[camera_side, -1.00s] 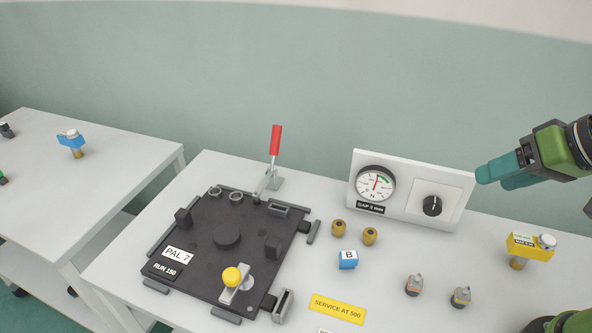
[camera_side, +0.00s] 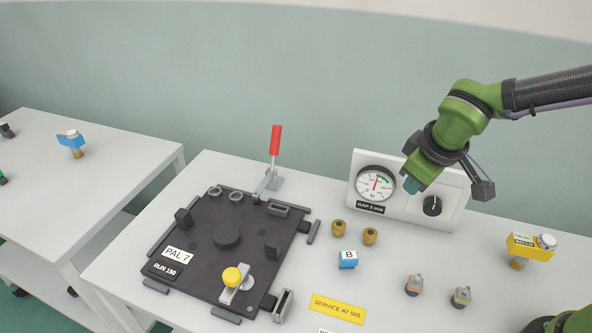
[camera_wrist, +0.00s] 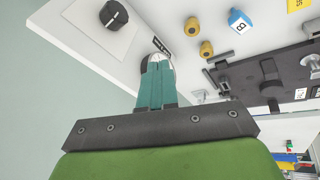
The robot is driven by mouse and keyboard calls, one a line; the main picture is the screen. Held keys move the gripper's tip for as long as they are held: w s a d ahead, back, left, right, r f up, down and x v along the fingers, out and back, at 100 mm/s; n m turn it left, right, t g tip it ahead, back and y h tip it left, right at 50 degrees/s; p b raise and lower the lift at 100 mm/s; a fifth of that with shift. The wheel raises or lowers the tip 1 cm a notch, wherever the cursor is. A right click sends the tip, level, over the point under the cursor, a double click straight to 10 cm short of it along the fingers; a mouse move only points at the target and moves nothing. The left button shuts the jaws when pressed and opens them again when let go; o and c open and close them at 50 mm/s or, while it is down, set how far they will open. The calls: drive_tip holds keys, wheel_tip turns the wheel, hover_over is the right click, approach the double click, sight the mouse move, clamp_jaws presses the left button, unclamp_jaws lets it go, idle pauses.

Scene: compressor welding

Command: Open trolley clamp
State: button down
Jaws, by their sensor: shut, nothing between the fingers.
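The clamp with a red handle (camera_side: 275,140) stands at the back edge of a black pallet plate (camera_side: 195,240) labelled PAL 7. Its handle points up, and its grey base (camera_side: 272,181) sits on the white table. My gripper (camera_side: 411,186) is in front of the gauge panel, right of the clamp and well apart from it. Its teal fingers also show in the wrist view (camera_wrist: 156,85), closed together with nothing between them. The red handle cannot be made out in the wrist view.
The gauge panel (camera_side: 447,206) with a black knob (camera_side: 432,206) stands behind my gripper. A second table (camera_side: 110,140) is at left.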

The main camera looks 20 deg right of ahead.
drive_tip(key=w+a+f+n+t+h, duration=0.1)
drive_tip(key=w+a+f+n+t, duration=0.25)
drive_tip(key=w+a, duration=0.3)
drive_tip(key=w+a+f+n+t+h, duration=0.1)
drive_tip(key=w+a+f+n+t, duration=0.1)
drive_tip(key=w+a+n, duration=0.35)
drive_tip(key=w+a+r+n+t+y, duration=0.1)
drive_tip(key=w+a+r+t+y, duration=0.1)
drive_tip(key=w+a+r+t, duration=0.4)
drive_tip(key=g, duration=0.2)
approach(273, 141)
drive_tip(key=w+a, duration=0.3)
drive_tip(key=w, duration=0.2)
drive_tip(key=shift+w+d+f, duration=0.35)
drive_tip(key=shift+d+f, duration=0.15)
drive_tip(key=shift+d, duration=0.3)
drive_tip(key=shift+w+d+f, duration=0.35)
drive_tip(key=shift+d+f, duration=0.1)
drive_tip(key=shift+d, duration=0.3)
